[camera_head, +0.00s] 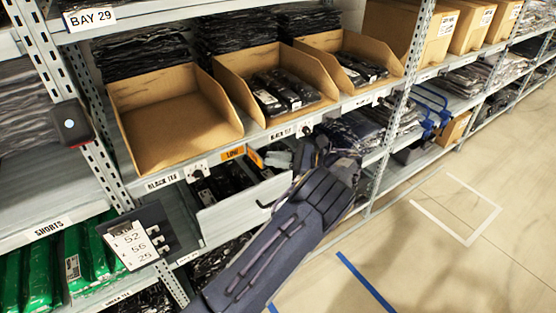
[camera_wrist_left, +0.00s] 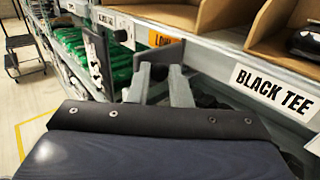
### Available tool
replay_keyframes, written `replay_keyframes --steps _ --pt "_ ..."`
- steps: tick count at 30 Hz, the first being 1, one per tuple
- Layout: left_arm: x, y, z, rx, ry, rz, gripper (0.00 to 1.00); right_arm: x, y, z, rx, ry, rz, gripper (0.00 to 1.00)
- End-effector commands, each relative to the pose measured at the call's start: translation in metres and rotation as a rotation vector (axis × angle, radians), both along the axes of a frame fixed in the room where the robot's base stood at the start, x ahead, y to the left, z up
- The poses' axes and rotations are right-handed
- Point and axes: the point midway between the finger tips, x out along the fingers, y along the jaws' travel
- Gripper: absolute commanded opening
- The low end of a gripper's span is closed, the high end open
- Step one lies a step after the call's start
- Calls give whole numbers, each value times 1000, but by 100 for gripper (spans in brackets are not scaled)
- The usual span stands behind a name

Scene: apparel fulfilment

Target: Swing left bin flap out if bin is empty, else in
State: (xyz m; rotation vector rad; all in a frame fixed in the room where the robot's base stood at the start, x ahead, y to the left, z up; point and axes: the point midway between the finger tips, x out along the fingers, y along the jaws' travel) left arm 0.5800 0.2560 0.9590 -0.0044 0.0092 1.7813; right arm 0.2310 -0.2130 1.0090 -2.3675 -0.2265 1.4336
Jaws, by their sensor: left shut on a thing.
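The left bin (camera_head: 180,120) is an open cardboard bin on the shelf, and its visible floor is bare. Orange LOW labels show at the shelf front: one lies along the rail (camera_head: 232,153), and an orange flap (camera_head: 256,158) stands angled beside it. My left gripper (camera_head: 281,158) is at this flap, its fingers shut on its grey end. In the left wrist view the gripper (camera_wrist_left: 160,75) closes on a grey piece just below the orange LOW label (camera_wrist_left: 163,38). The fingers partly cover the flap. My right gripper is out of view.
The middle bin (camera_head: 232,68) and right bin (camera_head: 340,42) hold dark packaged garments. Below the rail is a grey drawer-like panel (camera_head: 240,210) with dark packs behind it. A shelf post (camera_head: 405,85) stands to the right. The aisle floor (camera_head: 440,260) is clear.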

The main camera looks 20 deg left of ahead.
Motion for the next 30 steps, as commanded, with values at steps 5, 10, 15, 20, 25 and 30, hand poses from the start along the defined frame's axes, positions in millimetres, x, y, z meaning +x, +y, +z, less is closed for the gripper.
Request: replay_keyframes --steps 5,10,15,20,25,30 --pt "6 15 8 20 -14 -8 0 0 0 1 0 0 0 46" --pt "6 15 8 20 -13 -8 36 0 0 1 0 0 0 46" --pt "6 15 7 20 -13 -8 39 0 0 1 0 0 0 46" --pt "6 15 7 21 -12 -8 39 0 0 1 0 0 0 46" --pt "8 5 6 21 -14 -10 39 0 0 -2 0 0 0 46" --pt "12 -25 4 20 -14 -10 39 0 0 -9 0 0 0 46"
